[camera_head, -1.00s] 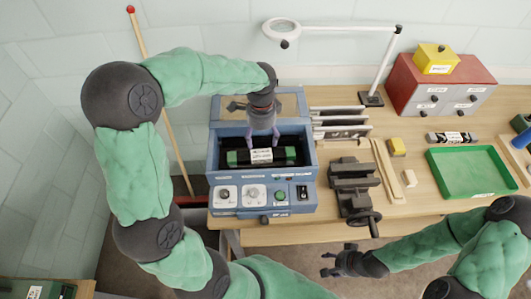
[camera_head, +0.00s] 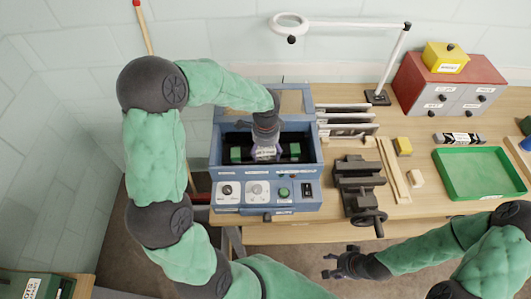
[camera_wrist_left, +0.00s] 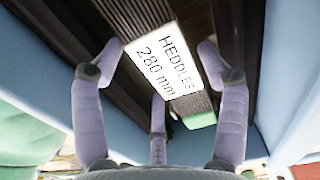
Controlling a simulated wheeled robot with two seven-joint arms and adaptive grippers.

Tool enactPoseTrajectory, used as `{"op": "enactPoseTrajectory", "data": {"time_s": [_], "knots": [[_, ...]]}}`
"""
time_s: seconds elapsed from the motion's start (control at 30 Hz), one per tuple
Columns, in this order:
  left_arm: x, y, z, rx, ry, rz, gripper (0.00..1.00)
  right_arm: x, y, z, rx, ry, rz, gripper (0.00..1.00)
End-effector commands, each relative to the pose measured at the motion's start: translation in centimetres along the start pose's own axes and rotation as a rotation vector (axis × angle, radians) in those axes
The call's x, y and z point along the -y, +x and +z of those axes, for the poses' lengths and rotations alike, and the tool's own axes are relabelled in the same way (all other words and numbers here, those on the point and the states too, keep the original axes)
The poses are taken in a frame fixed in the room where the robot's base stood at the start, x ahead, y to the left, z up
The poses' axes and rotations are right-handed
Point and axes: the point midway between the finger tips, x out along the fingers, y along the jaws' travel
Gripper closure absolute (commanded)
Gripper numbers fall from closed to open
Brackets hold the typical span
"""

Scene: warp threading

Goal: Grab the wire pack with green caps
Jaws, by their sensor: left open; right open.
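The wire pack with green caps (camera_head: 294,150) lies crosswise inside the open bay of the blue machine (camera_head: 214,165). In the left wrist view its white label (camera_wrist_left: 162,60) reads "HEDDLES 280 mm", over dark wires, with a green cap (camera_wrist_left: 200,120) nearby. My left gripper (camera_head: 266,153) is down in the bay over the middle of the pack and hides part of it. Its lilac fingers (camera_wrist_left: 160,75) are open, spread on either side of the label; I cannot tell whether they touch it. My right gripper (camera_head: 336,266) is open and empty in front of the bench.
The bay's blue walls stand close around my left gripper. A dark vise (camera_head: 358,185) stands right of the machine. Beyond it are a green tray (camera_head: 468,192), a small black-and-white pack (camera_head: 459,138) and a red cabinet (camera_head: 420,85). A lamp (camera_head: 392,60) arches behind.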

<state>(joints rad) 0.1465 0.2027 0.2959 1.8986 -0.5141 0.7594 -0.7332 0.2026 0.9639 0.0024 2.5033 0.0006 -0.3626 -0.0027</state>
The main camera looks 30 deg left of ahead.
Motion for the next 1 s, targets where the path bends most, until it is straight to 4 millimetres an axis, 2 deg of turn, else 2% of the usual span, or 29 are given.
{"op": "enactPoseTrajectory", "data": {"time_s": [0.1, 0.13, 0.3, 0.37, 0.67, 0.87, 1.0], "knots": [[0.0, -0.1, 0.0, 0.0, 0.0, 0.0, 0.26, 0.0, -0.1, 0.0, 0.0, 0.0, 0.0, 0.45], [0.0, -0.1, 0.0, 0.0, 0.0, 0.0, 0.29, 0.0, -0.1, 0.0, 0.0, 0.0, 0.0, 0.45], [0.0, -0.1, 0.0, 0.0, 0.0, 0.0, 0.77, 0.0, -0.1, 0.0, 0.0, 0.0, 0.0, 0.45], [0.0, -0.1, 0.0, 0.0, 0.0, 0.0, 0.91, 0.0, -0.1, 0.0, 0.0, 0.0, 0.0, 0.45], [0.1, -0.5, 0.0, 0.0, -0.001, -0.003, 0.91, 0.1, -0.1, 0.0, 0.0, 0.0, 0.0, 0.45], [0.2, -3.3, 0.0, -0.002, -0.002, -0.006, 0.91, 0.3, -0.7, 0.0, 0.0, 0.0, 0.0, 0.45], [-1.7, -5.9, -1.1, -0.003, 0.005, -0.005, 0.91, 0.4, -1.2, 0.0, 0.0, 0.0, 0.0, 0.45]]}}
